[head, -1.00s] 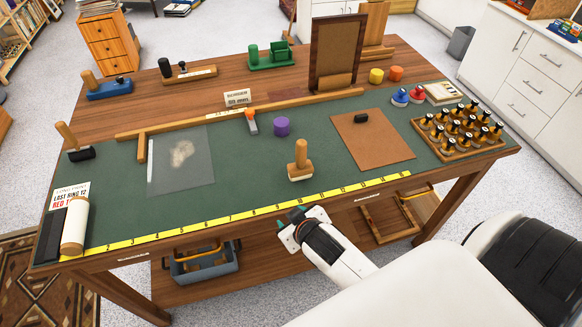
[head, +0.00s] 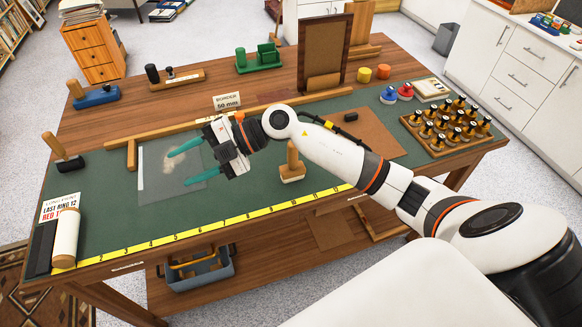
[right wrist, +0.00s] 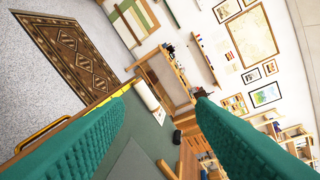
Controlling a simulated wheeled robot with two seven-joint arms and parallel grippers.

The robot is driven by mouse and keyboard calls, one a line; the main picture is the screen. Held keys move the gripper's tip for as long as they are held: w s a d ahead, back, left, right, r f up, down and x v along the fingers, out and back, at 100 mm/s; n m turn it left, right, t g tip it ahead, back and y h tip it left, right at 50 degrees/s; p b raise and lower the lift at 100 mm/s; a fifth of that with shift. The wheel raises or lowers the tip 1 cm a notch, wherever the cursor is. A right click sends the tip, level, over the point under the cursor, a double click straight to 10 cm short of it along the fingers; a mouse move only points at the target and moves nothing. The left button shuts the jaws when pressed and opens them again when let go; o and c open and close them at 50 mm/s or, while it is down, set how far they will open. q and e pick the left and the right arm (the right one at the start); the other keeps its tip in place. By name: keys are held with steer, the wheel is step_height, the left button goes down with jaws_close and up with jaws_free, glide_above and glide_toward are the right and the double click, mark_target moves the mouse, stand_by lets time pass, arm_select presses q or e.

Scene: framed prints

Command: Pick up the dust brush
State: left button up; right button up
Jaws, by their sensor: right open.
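Two wooden-handled tools could be the dust brush; I cannot tell which. One, with a black base (head: 68,163), lies near the mat's left edge, its handle tilted up to the left. The other, with a pale base (head: 292,172), stands upright near the middle, partly behind my right arm. My right gripper (head: 177,168) is open and empty above the clear sheet (head: 160,183), its teal fingers pointing left. The black-based tool is beyond the fingertips, apart from them. In the right wrist view, a dark block (right wrist: 177,137) shows between the open fingers (right wrist: 160,102). My left gripper is out of view.
A wooden rail (head: 190,127) crosses the mat's back. A frame stand (head: 323,55) rises behind. A tray of several knobbed tools (head: 445,125) is at right.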

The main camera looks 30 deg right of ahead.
steer(key=w+d+f+g+h, duration=0.2)
steer(key=d+f+h, duration=0.2)
steer(key=d+h, duration=0.4)
steer(key=m+g+h, duration=0.2)
steer(key=m+h, duration=0.2)
steer(key=h, duration=0.2)
glide_toward(293, 155)
steer(key=shift+w+d, duration=0.15)
steer(key=shift+w, duration=0.5)
steer(key=shift+s+d+f+h, duration=0.1)
steer(key=shift+d+h, duration=0.15)
steer(key=shift+h, duration=0.05)
step_height(293, 155, down, 6)
steer(key=shift+p, duration=1.05)
steer(key=shift+a+f+p, duration=0.15)
steer(key=shift+f+p, duration=0.3)
steer(key=shift+f, duration=0.15)
step_height(293, 155, down, 4)
steer(key=shift+s+a+r+p, duration=0.1)
steer(key=shift+a+r+p, duration=0.1)
steer(key=shift+p, duration=0.55)
steer(key=shift+f, duration=0.35)
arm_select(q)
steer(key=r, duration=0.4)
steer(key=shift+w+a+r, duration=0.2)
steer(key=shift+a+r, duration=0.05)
